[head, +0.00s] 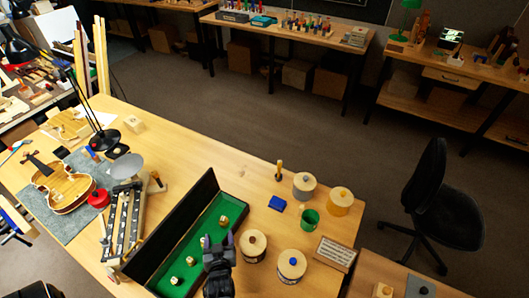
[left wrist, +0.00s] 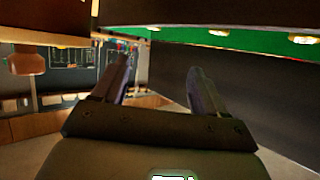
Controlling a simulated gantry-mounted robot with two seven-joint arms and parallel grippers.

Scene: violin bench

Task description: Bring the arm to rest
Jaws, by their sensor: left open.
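My left gripper (head: 218,240) is at the lower middle of the head view, over the right side of a long dark case (head: 186,216) lined in green. Its two fingers are apart, with nothing between them. In the left wrist view the open gripper (left wrist: 158,80) also shows empty. The green lining (left wrist: 245,40) and a dark wall of the case show at the upper right there. Whether the gripper touches the case cannot be told. My right gripper is in neither view.
Several small pale blocks (head: 190,260) lie in the case. A violin (head: 66,189) lies on a grey mat at left. The far middle of the bench is clear.

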